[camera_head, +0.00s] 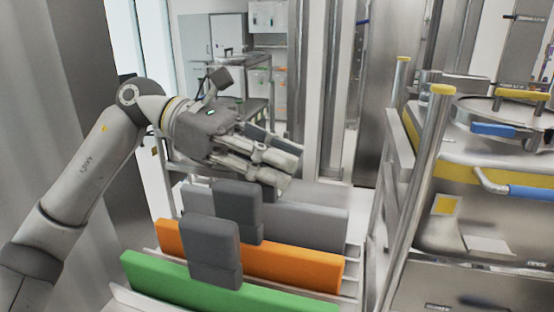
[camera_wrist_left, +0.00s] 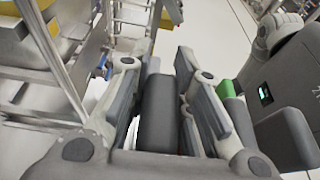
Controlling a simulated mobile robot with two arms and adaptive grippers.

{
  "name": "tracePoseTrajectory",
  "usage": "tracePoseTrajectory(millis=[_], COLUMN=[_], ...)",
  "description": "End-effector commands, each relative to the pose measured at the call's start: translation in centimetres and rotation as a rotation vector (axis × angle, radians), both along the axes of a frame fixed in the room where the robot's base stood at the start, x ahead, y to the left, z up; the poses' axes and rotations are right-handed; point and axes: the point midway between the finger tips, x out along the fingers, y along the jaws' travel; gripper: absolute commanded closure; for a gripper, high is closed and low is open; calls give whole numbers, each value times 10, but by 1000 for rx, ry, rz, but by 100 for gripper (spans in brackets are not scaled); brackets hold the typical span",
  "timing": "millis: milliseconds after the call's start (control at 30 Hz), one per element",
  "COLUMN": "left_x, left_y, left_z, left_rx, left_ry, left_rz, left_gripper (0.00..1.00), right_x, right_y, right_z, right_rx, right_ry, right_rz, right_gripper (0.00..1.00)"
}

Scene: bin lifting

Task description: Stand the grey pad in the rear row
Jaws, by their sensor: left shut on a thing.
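My left gripper (camera_head: 272,165) reaches in from the left above the far end of the rack. In the left wrist view the gripper (camera_wrist_left: 165,85) is shut on a dark grey pad (camera_wrist_left: 158,115), which lies between its fingers. In the head view the fingers largely hide this pad, and I cannot tell whether it touches the rack. One other grey pad (camera_head: 212,255) stands upright between the green and orange boards. Another (camera_head: 236,200) stands between the orange and grey boards.
The rack has a green board (camera_head: 160,278) in front, an orange board (camera_head: 290,265) in the middle and a grey board (camera_head: 315,228) at the back. A metal cart with a post (camera_head: 425,165) stands close on the right. A steel column (camera_head: 335,110) rises behind.

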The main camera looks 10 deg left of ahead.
Motion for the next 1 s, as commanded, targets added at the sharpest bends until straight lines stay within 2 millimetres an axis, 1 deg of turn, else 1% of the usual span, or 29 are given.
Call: tracePoseTrajectory(millis=[433, 833, 867, 1000], left_x=[0, 0, 0, 0], left_y=[0, 0, 0, 0], left_z=[-14, -14, -14, -14], left_rx=[-2, -2, -2, -2], left_ry=[-1, -1, -1, -1], left_rz=[0, 0, 0, 0], left_gripper=[100, 100, 79, 61], right_x=[0, 0, 0, 0], right_y=[0, 1, 1, 1], right_z=[-14, -14, -14, -14], right_rx=[0, 1, 1, 1], right_ry=[0, 0, 0, 0], right_rz=[0, 0, 0, 0], right_gripper=[57, 57, 57, 57])
